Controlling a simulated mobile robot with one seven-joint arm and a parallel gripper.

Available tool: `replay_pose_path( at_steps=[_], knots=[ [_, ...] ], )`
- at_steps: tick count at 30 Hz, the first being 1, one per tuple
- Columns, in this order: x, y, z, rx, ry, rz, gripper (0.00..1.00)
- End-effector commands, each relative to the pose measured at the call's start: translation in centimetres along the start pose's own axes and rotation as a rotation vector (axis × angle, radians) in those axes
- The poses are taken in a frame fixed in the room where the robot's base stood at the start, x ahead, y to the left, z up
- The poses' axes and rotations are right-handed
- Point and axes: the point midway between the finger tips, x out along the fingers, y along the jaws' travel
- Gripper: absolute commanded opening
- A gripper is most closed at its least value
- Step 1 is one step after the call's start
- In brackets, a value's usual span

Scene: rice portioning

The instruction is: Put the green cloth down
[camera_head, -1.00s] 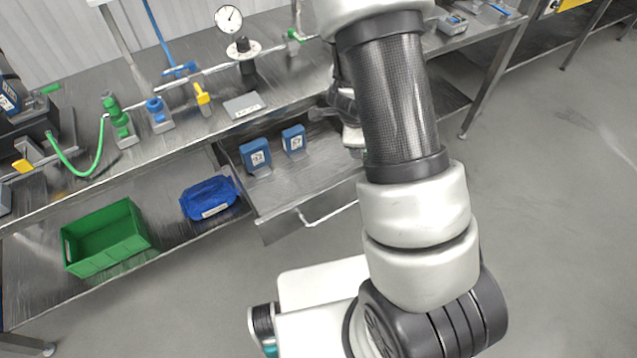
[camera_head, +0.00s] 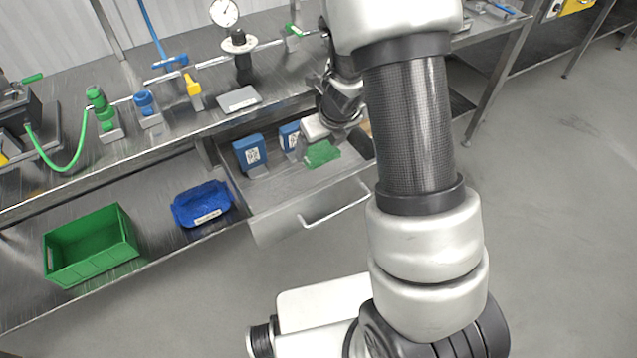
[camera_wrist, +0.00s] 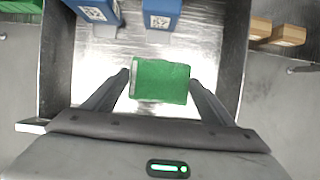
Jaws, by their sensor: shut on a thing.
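The green cloth (camera_wrist: 160,82) is a folded rectangular pad between my gripper's two fingers in the wrist view. It also shows in the head view (camera_head: 322,153), inside or just above the open drawer (camera_head: 285,215). My gripper (camera_wrist: 160,86) is shut on the cloth, one finger at each side. In the head view my gripper (camera_head: 312,146) is over the drawer, partly hidden by my own arm. Whether the cloth touches the drawer floor, I cannot tell.
Two blue blocks with printed codes (camera_head: 250,151) stand at the back of the drawer, ahead of the cloth. Wooden blocks (camera_wrist: 277,32) lie right of the drawer wall. A green crate (camera_head: 92,247) and a blue bundle (camera_head: 202,203) sit on the lower shelf. The bench (camera_head: 60,185) overhangs the drawer.

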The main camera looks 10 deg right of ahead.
Motion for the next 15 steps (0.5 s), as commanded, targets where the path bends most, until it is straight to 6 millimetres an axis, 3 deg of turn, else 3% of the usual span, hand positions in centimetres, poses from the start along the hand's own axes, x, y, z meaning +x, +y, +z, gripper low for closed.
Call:
replay_pose_path(
  at_steps=[9, 15],
  knots=[
    [0.2, 0.0, -0.1, 0.002, -0.001, 0.000, 0.59],
    [3.4, -0.1, -1.5, 0.003, 0.000, 0.000, 0.59]
  ],
)
